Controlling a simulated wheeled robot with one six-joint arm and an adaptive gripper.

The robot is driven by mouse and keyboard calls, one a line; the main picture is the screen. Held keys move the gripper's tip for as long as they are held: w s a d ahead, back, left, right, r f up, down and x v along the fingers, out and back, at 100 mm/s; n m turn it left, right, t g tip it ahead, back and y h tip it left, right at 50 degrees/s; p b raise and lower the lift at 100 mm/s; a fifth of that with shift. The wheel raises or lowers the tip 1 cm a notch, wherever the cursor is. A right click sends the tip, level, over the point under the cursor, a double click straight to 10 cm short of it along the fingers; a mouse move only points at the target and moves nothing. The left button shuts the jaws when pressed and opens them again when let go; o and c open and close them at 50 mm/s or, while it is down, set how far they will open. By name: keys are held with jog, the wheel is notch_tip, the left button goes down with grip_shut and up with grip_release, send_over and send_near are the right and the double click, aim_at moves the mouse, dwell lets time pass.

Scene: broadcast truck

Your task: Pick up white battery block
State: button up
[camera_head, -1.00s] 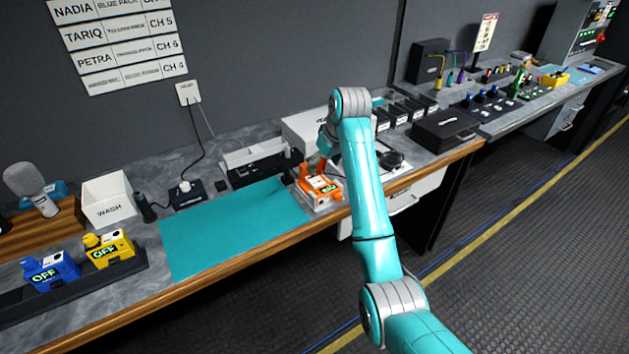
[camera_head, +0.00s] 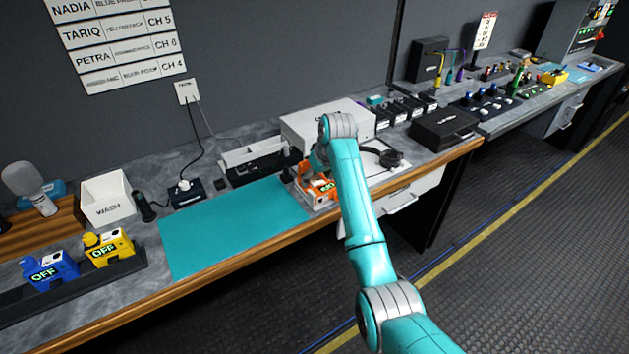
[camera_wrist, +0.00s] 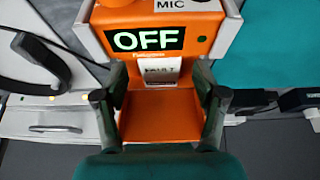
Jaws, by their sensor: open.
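An orange pack (camera_head: 322,187) stands at the right end of the teal mat, partly hidden by my arm. In the wrist view the orange pack (camera_wrist: 190,22) shows a lit OFF display. A white block with dark lettering (camera_wrist: 161,72) shows just under the display, seemingly the white battery block; only part of it is seen. My gripper (camera_wrist: 160,103) is open, with one finger on each side of the orange pack's lower part and the fingertips near the white block. I cannot tell whether the fingers touch anything. In the head view my gripper is mostly hidden behind the arm.
The teal mat (camera_head: 230,230) is clear. Blue (camera_head: 48,270) and yellow (camera_head: 108,248) packs stand at the left. A white box (camera_head: 300,128) and headphones (camera_head: 390,158) are close to my arm.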

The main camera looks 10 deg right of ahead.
grip_shut()
jog(key=shift+s, duration=0.1)
dwell(0.3)
